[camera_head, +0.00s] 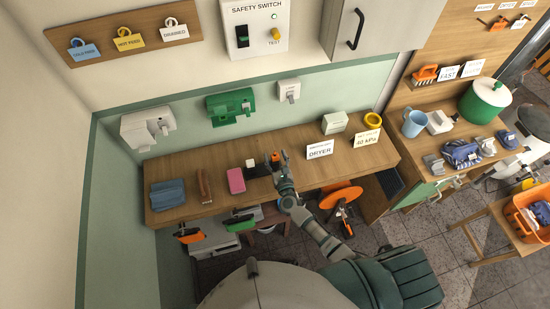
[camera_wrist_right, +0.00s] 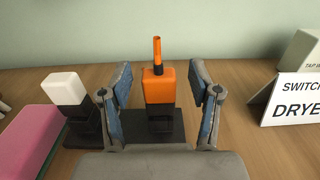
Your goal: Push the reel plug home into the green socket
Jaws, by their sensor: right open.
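An orange plug (camera_head: 275,157) with a short orange cord end on top stands upright in a dark holder on the wooden bench. It also shows in the right wrist view (camera_wrist_right: 159,87). The green socket (camera_head: 230,105) is on the wall above the bench, up and left of the plug. My right gripper (camera_head: 283,160) is open at the plug. In the right wrist view its two fingers (camera_wrist_right: 161,88) stand on either side of the orange plug, with gaps visible on both sides. My left gripper is not in view.
A white-topped black plug (camera_wrist_right: 65,90) and a pink block (camera_head: 236,181) stand left of the orange plug. A DRYER sign (camera_head: 320,150) is to the right. White sockets (camera_head: 148,127) and (camera_head: 289,90) flank the green one. The wall between bench and sockets is clear.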

